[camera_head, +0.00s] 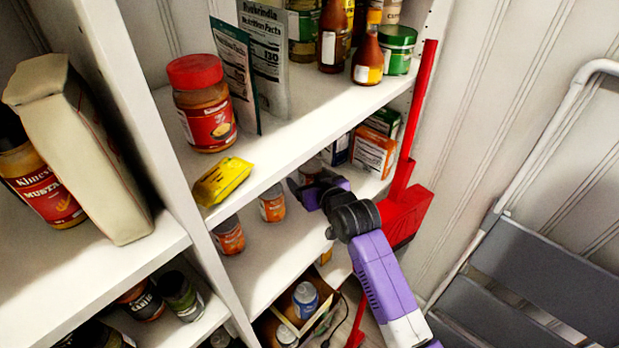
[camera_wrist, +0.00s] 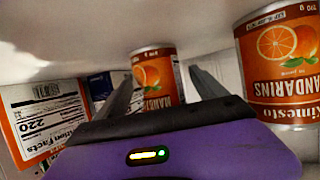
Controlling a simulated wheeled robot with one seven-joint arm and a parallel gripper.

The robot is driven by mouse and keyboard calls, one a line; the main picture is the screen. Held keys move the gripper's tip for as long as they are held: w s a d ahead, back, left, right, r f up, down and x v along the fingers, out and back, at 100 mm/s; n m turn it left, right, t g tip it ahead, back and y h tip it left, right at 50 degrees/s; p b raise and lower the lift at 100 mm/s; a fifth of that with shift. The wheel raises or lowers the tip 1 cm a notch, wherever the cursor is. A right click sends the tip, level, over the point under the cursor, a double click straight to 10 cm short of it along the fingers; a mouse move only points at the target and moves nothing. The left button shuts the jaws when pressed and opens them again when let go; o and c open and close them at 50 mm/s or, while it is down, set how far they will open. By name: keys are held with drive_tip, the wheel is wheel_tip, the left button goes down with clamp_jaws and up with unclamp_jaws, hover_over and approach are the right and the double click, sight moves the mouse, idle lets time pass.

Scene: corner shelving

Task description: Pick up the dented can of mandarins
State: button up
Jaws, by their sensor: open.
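Two orange-labelled mandarin cans show upside down in the wrist view. One can (camera_wrist: 152,75) appears between my open fingers, farther in. The other can (camera_wrist: 283,75) is nearer, outside the fingers at the right. In the head view, one can (camera_head: 272,204) stands on the middle shelf left of my gripper (camera_head: 302,190), and another orange-labelled can (camera_head: 229,236) stands farther left. A can behind my gripper (camera_head: 311,168) is mostly hidden. I cannot make out a dent on any can. My gripper is open, level with the middle shelf, its fingers (camera_wrist: 165,85) reaching inward.
An orange box (camera_head: 373,153) stands right of my gripper; it also shows in the wrist view (camera_wrist: 45,118). The shelf above (camera_head: 262,150) overhangs and holds a yellow packet (camera_head: 222,181) and a red-lidded jar (camera_head: 202,103). A red upright object (camera_head: 404,212) stands close to my arm.

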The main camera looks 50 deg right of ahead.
clamp_jaws()
idle(0.3)
